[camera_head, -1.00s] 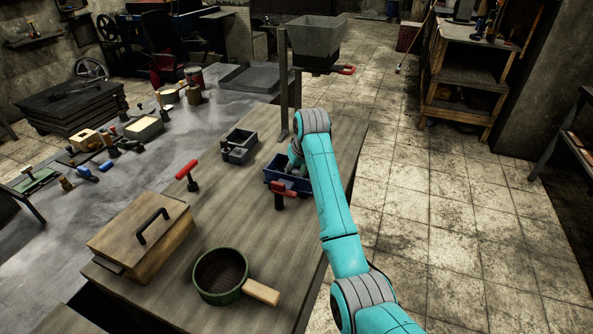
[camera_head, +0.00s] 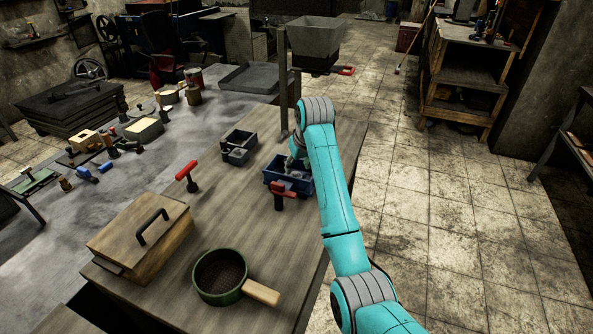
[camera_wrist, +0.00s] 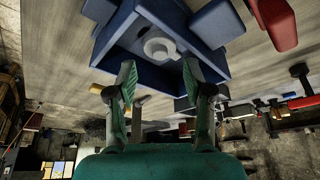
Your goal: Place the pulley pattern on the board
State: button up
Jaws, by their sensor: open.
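The pulley pattern (camera_wrist: 158,47), a small pale grey round piece with a hub, sits inside a blue bin (camera_wrist: 117,38) in the wrist view. In the head view the blue bin (camera_head: 274,184) stands on the wooden bench, partly hidden by my arm. My gripper (camera_wrist: 160,75) is open at the bin, its two fingertips apart on either side of the pulley pattern and not clearly touching it. In the head view my gripper is mostly hidden behind my arm. I cannot tell which surface is the board.
Red-handled tools (camera_head: 187,172) stand on the bench near the bin. A grey two-part box (camera_head: 238,143) is left of the bin. A wooden box with a handle (camera_head: 140,235) and a green sieve (camera_head: 219,274) are nearer. A post with a hopper (camera_head: 316,38) rises behind.

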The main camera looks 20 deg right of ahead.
jog(key=v, duration=0.8)
jog(key=shift+r, duration=0.1)
